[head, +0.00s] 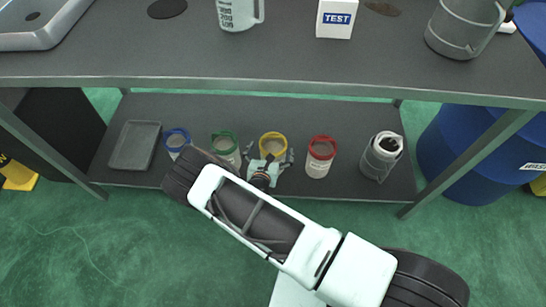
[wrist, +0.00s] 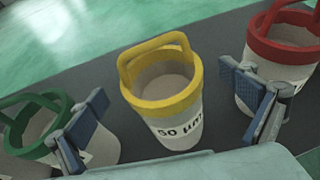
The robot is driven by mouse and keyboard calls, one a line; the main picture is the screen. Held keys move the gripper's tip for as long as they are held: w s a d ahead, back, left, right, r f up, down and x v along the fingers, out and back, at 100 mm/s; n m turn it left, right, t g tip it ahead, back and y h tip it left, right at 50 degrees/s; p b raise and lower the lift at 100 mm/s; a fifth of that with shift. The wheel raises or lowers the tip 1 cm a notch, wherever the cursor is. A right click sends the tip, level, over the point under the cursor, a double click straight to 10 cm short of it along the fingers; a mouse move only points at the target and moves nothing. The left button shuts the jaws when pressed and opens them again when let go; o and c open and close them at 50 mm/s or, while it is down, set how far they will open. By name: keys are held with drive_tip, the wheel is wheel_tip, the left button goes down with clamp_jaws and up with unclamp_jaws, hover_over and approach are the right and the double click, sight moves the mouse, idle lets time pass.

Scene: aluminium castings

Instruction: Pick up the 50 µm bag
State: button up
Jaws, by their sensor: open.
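The 50 µm bag (wrist: 175,118) is a white bag with a yellow rim and an upright yellow loop handle. In the wrist view its printed label faces me. In the head view its yellow rim (head: 272,141) shows on the lower shelf, its lower part hidden by my wrist. My gripper (wrist: 168,118) is open, with one blue-padded finger on each side of the bag. Neither finger visibly touches it. The left finger is close to the green-rimmed bag (wrist: 35,128), the right finger in front of the red-rimmed bag (wrist: 285,50).
A blue-rimmed bag (head: 176,142) and grey tray (head: 135,146) are left on the shelf (head: 345,115). A grey jug-like container (head: 381,156) stands right. The tabletop (head: 290,62) overhangs the shelf. Blue drums (head: 470,150) stand at right.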

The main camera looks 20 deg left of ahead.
sight(272, 146)
drive_tip(key=b+x, duration=0.1)
drive_tip(key=x, duration=0.3)
drive_tip(key=shift+f, duration=0.15)
drive_tip(key=shift+c, duration=0.4)
drive_tip(key=c, duration=1.8)
